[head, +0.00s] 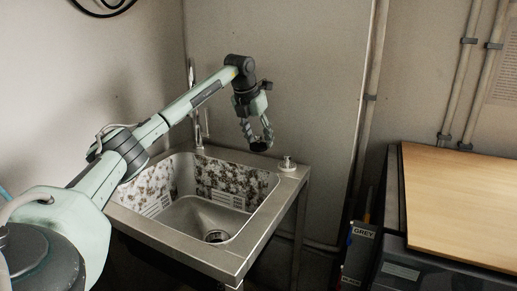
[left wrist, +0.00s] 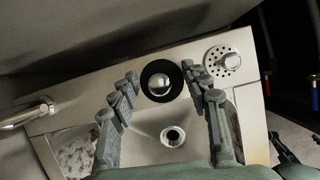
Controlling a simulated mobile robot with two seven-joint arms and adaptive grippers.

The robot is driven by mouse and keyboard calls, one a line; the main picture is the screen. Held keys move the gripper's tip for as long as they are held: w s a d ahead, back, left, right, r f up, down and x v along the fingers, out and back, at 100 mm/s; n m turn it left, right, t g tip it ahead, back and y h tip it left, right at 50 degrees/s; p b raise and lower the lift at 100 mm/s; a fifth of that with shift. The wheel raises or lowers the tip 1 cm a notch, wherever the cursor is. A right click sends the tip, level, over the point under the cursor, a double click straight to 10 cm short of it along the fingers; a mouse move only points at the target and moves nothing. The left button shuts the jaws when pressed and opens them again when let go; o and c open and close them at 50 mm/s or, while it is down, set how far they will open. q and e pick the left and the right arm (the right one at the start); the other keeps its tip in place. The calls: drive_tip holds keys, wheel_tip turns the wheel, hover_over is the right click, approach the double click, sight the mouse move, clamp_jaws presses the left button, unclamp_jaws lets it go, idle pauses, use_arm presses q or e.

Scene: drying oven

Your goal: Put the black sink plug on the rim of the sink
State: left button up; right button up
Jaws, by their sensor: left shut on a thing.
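The black sink plug (head: 259,146) is a dark disc with a shiny metal middle, which shows in the left wrist view (left wrist: 148,83). My left gripper (head: 257,137) points down, shut on the plug at its fingertips. In the left wrist view the plug sits between the two fingers (left wrist: 160,82). In the head view the plug appears over the back right part of the sink (head: 262,232); the gap below it is hard to judge. The metal rim (left wrist: 198,48) lies behind the plug in the left wrist view.
A round perforated metal piece with a knob (head: 287,164) stands on the rim's back right corner. A tap (head: 198,132) rises at the back left. The basin has an open drain (head: 216,236). A wooden board (head: 465,205) lies at the right. The right-hand rim is clear.

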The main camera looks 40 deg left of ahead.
sight(257, 146)
use_arm(q)
drive_tip(key=shift+f, duration=2)
drive_tip(key=shift+f, duration=0.15)
drive_tip(key=o, duration=1.1)
drive_tip(key=shift+o, duration=0.2)
drive_tip(key=v, duration=1.2)
drive_tip(key=shift+s, duration=0.1)
